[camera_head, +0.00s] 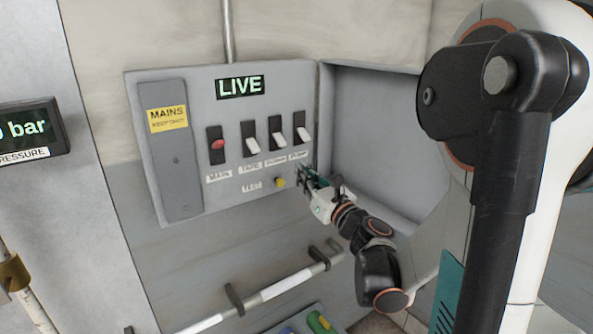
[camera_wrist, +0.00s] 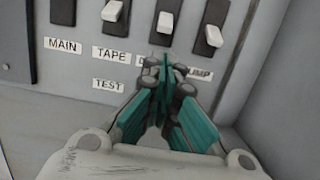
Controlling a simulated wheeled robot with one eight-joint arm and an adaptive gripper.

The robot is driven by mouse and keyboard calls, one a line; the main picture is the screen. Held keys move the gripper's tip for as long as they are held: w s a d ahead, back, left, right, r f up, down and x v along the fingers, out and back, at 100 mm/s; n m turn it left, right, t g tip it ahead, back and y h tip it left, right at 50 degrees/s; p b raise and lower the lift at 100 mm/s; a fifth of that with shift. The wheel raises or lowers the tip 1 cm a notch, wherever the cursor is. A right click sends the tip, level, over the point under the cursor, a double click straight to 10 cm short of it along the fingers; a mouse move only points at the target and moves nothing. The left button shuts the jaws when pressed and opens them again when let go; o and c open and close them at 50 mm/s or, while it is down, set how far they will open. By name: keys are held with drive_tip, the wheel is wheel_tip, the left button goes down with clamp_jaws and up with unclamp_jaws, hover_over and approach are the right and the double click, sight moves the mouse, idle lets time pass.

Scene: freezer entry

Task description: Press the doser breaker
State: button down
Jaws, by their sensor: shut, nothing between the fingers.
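The breaker panel (camera_head: 231,103) is an open grey box on the wall with a row of black switches. The third switch, the doser breaker (camera_head: 278,132), has a white lever; its label is blurred. In the wrist view the doser breaker (camera_wrist: 164,22) is just beyond my fingertips, and its label starts with D, partly hidden by my fingers. My gripper (camera_head: 305,176) is shut and empty, below and right of that switch in the head view. In the wrist view my gripper (camera_wrist: 167,68) has its teal fingers together. I cannot tell whether the tips touch the panel.
The tape breaker (camera_head: 251,139) and pump breaker (camera_head: 301,125) flank the doser breaker. The main switch (camera_head: 217,145) has a red lever. A yellow test button (camera_head: 280,182) sits below. A green LIVE sign (camera_head: 240,86) is above. A rail (camera_head: 285,286) runs below the panel.

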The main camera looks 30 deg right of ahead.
sight(280, 139)
drive_tip(key=w, duration=0.2)
drive_tip(key=w+r, duration=0.1)
drive_tip(key=w, duration=0.5)
drive_tip(key=shift+w+a+r+b, duration=0.2)
drive_tip(key=shift+w+r+b, duration=0.05)
drive_tip(key=shift+b, duration=0.15)
drive_tip(key=shift+r, duration=0.1)
drive_tip(key=shift+s+r+g+p, duration=0.2)
drive_tip(key=shift+g+p, duration=0.2)
drive_tip(key=shift+p, duration=0.2)
